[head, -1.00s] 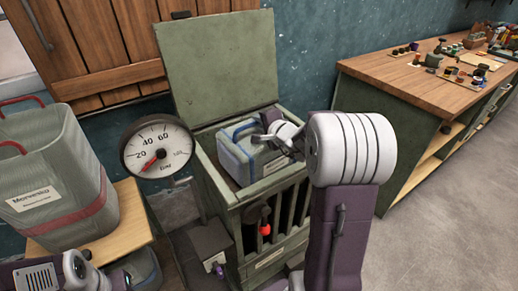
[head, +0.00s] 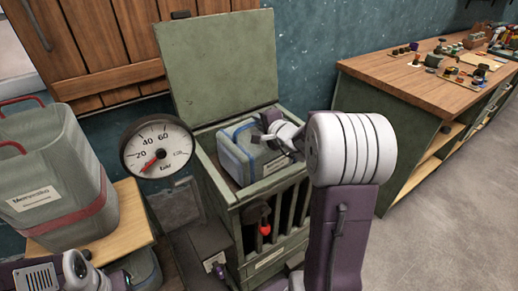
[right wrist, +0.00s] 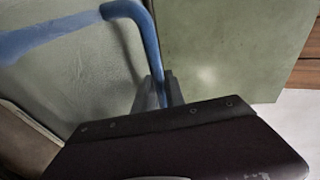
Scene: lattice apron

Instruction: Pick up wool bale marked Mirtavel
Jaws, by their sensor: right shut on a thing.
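A grey-green bale (head: 242,153) with blue edging and a blue handle sits inside the open green slatted crate (head: 277,185). A pale label shows on its side, too small to read. My right gripper (head: 272,128) is at the bale's top. In the right wrist view, the gripper (right wrist: 160,92) is shut on the blue handle (right wrist: 148,32), with the bale's grey side (right wrist: 75,65) beside it. A second bale (head: 62,165), with red handles and a red band, stands at the left; its label does not read clearly as Mirtavel. My left arm shows at bottom left; its jaws are unclear.
The crate's green lid (head: 222,65) stands open behind the bale. A pressure gauge (head: 157,147) stands close in front, left of the crate. A wooden-topped workbench (head: 400,75) with small items is at right. The floor between is clear.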

